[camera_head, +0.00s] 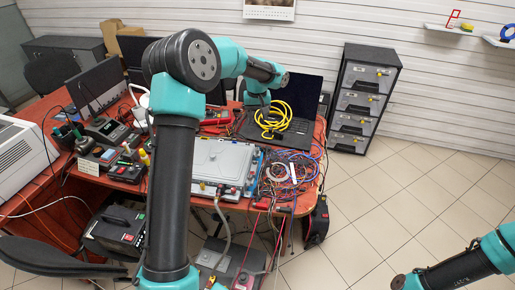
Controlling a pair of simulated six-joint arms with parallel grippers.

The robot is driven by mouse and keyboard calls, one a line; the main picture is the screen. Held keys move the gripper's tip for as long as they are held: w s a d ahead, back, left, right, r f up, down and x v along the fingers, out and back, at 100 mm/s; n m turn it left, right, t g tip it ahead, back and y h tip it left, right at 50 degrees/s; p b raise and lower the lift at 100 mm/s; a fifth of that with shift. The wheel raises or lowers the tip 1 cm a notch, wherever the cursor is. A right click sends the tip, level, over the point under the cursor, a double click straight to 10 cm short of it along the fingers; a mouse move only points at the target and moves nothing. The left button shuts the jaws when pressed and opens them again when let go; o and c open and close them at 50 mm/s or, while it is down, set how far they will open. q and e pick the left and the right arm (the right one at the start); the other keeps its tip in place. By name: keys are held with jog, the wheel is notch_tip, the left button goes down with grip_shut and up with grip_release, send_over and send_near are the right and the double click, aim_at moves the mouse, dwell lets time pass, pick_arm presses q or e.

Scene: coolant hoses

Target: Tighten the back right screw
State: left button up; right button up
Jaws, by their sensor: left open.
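The grey metal box with a flat lid (222,160) lies on the red-brown table, with hose fittings at its front edge. The back right screw is too small to make out at the lid's back right corner. My left arm rises in front of the box, hides its left side, and bends over toward the back. My left gripper (257,125) hangs beyond the box's back right corner, near the yellow cable coil. Its fingers are small and hard to see; it is open, with nothing seen held. My right arm enters at the bottom right; its gripper is out of frame.
A yellow cable coil (281,117) lies on an open laptop (290,133) behind the box. Tangled wires (288,168) lie to its right. Soldering gear (110,130) crowds the table's left. A drawer cabinet (362,98) stands at the back right. The tiled floor on the right is clear.

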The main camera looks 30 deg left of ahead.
aim_at(257, 149)
pick_arm(q)
notch_tip(257, 149, down, 17)
jog(key=shift+f, duration=0.1)
dwell(0.5)
grip_shut()
dwell(0.4)
